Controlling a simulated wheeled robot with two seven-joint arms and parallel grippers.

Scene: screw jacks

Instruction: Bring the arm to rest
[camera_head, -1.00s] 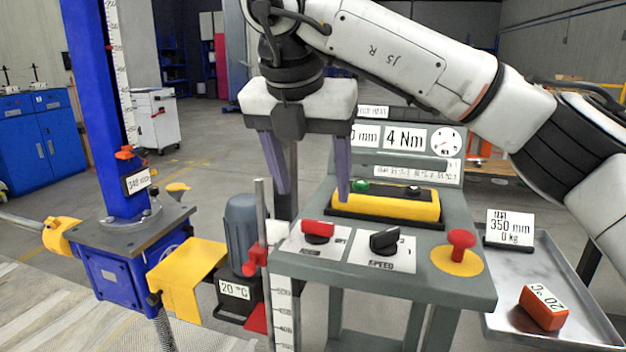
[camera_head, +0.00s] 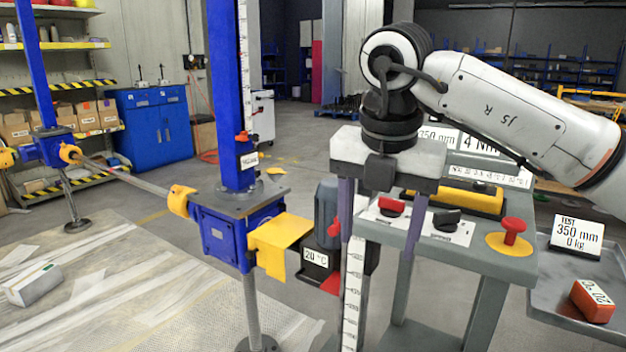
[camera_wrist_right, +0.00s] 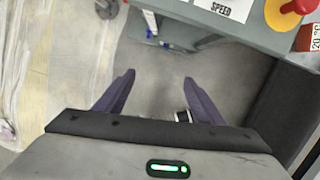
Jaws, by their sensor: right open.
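My right gripper (camera_head: 378,222) hangs pointing down in front of the left part of the grey control desk (camera_head: 512,262) in the head view. Its two purple fingers are apart with nothing between them. In the right wrist view the open fingers (camera_wrist_right: 153,95) point at bare floor, with the desk's edge above. My right arm (camera_head: 500,100) reaches in from the right. The left gripper does not show in either view.
The desk carries a red switch (camera_head: 391,206), a black knob (camera_head: 446,219) and a red mushroom button (camera_head: 512,228). Left of it stand a motor (camera_head: 326,214) and a blue screw jack (camera_head: 238,235). A tray (camera_head: 560,300) holds a red block (camera_head: 592,301).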

